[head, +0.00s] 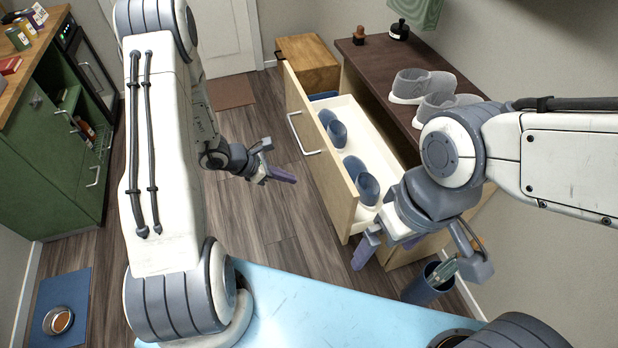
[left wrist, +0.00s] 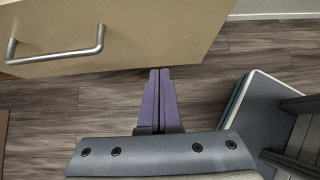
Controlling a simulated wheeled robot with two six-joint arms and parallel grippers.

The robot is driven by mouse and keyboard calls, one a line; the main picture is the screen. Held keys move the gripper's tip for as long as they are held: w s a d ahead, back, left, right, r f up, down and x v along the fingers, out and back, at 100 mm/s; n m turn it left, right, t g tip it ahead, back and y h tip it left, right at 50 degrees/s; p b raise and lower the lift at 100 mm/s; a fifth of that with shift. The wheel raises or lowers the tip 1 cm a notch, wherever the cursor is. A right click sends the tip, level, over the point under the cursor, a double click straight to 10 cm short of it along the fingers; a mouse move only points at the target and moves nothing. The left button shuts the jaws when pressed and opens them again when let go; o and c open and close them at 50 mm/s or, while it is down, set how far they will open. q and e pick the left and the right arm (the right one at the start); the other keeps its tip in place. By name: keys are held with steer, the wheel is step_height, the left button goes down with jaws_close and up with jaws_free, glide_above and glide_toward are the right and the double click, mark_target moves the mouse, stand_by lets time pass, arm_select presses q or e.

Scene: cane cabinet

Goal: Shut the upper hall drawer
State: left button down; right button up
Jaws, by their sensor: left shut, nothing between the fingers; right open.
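The upper hall drawer (head: 320,175) is pulled well out of the brown-topped cabinet (head: 362,62). Its pale wood front carries a metal bar handle (head: 303,137), and blue shoes (head: 366,188) lie inside. My left gripper (head: 292,178) is shut and empty, in front of the drawer front and apart from it as far as I can tell. In the left wrist view its closed purple fingers (left wrist: 160,74) point at the lower edge of the drawer front (left wrist: 160,35), with the handle (left wrist: 55,52) to the left. My right gripper (head: 418,262) is open at the drawer's near end.
Grey shoes (head: 425,88) and a dark bottle (head: 400,30) stand on the cabinet top. A dark blue bin (head: 428,288) stands on the floor below my right gripper. A green cabinet (head: 50,150) is at the left. The wooden floor (head: 255,215) before the drawer is clear.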

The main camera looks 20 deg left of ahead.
mark_target(332, 184)
arm_select(q)
steer(key=x, duration=0.3)
steer(key=d+r+p+x, duration=0.1)
steer(key=x, duration=0.7)
steer(key=shift+w+d+r, duration=0.3)
steer(key=shift+w, duration=0.15)
steer(key=shift+w+d+f+p, duration=0.1)
steer(key=shift+w+d+p, duration=0.2)
steer(key=shift+d+p, duration=0.1)
